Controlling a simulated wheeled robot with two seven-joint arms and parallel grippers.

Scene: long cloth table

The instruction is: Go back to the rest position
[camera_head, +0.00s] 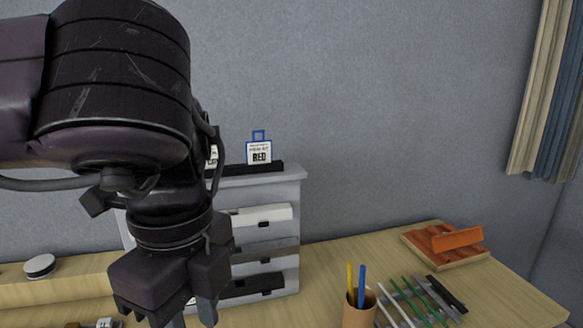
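My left arm comes in from the left, large and close to the camera. Its dark gripper (182,312) points down near the bottom edge, in front of the left part of a grey drawer unit (291,221). The fingertips are near or past the frame's bottom edge, so I cannot tell whether it is open or shut, or whether it holds anything. My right gripper is not in view.
A tag reading RED (259,151) stands on the drawer unit. On the wooden table (340,247) are a pencil cup (358,315), several thin rods (425,300) and an orange-filled tray (444,243). A round white-topped object (39,265) sits left. Curtains (545,95) hang right.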

